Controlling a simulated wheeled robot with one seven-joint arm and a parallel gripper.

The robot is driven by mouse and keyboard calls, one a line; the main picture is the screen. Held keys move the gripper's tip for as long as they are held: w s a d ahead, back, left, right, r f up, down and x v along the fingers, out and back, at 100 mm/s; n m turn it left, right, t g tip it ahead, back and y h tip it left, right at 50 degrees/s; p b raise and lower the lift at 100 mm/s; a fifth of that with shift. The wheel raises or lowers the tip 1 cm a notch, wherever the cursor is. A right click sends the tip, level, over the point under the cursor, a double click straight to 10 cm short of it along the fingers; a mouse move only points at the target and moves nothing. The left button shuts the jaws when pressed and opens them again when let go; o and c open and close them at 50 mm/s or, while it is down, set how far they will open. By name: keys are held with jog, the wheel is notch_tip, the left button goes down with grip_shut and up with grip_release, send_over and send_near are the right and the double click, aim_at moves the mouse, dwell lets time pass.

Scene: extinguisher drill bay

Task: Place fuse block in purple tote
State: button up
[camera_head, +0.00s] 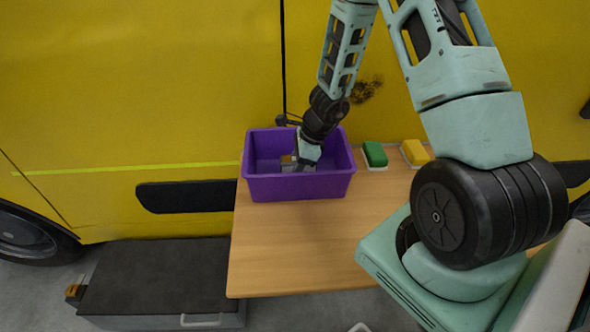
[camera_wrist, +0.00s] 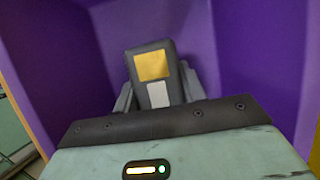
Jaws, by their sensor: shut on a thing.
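The purple tote (camera_head: 300,187) stands upright on the wooden table against the yellow vehicle. My gripper (camera_head: 294,163) reaches down inside the tote, below its rim. In the wrist view my gripper (camera_wrist: 158,92) is shut on the fuse block (camera_wrist: 154,90), a dark grey block with a yellow square and a light grey patch. The fuse block (camera_head: 286,160) shows only in small part in the head view. The tote's purple walls (camera_wrist: 245,50) surround it in the wrist view. Whether the block touches the tote's floor I cannot tell.
A green block (camera_head: 375,153) and a yellow block (camera_head: 415,152) sit right of the tote, at the table's back. The wooden table (camera_head: 290,250) is clear in front of the tote. A dark-topped case (camera_head: 165,275) lies on the floor at left.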

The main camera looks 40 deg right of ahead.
jog(key=shift+f, duration=0.4)
jog(key=shift+f, duration=0.1)
jog(key=o, duration=1.2)
